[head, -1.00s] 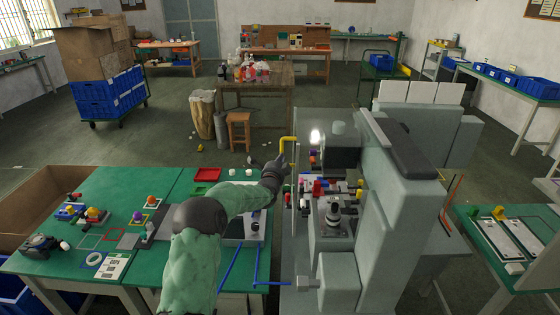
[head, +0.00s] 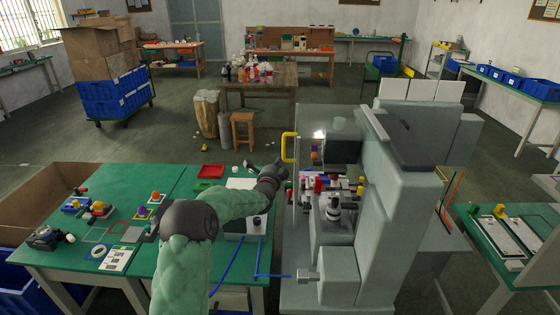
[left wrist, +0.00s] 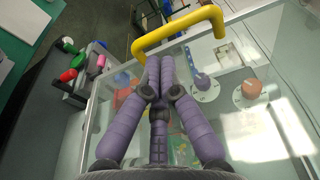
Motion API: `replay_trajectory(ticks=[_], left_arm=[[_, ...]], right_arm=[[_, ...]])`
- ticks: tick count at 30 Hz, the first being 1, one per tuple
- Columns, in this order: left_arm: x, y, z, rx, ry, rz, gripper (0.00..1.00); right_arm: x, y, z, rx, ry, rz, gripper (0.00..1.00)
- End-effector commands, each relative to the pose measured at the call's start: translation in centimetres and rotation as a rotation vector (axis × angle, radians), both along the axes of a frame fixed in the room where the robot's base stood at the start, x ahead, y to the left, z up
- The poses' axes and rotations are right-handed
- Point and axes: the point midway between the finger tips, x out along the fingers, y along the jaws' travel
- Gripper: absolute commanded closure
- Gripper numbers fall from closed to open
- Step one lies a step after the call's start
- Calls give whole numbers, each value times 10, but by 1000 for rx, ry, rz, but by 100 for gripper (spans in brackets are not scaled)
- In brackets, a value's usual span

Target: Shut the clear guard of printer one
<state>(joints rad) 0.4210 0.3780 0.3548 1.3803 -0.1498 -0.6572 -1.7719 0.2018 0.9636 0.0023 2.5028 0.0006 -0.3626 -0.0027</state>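The printer (head: 375,205), a large grey machine, stands right of centre in the head view. The yellow handle (head: 285,147) of its clear guard shows at the printer's left; the panel is hard to make out there. In the left wrist view, the handle (left wrist: 178,32) crosses the top and the see-through guard (left wrist: 255,140) lies behind the fingers. My left gripper (head: 276,166) is just below the handle in the head view. Its purple fingers (left wrist: 160,62) are together with nothing between them, tips close to the handle; contact is unclear. My right gripper is out of view.
A green table (head: 165,185) with small parts and a red tray (head: 210,171) stands left of the printer. Inside the printer are several coloured knobs or parts (head: 318,185). Another green table (head: 500,235) stands at the right. Open floor lies behind.

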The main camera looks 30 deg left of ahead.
Motion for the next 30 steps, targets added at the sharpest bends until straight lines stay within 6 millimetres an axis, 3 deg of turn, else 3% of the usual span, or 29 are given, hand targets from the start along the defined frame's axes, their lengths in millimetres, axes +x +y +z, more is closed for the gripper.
replay_trajectory(ticks=[15, 30], left_arm=[[-64, -23, 1, 0, 0, 0, 100], [-71, -26, 0, 0, 0, 0, 100]], right_arm=[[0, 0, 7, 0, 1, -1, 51], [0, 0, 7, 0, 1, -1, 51]])
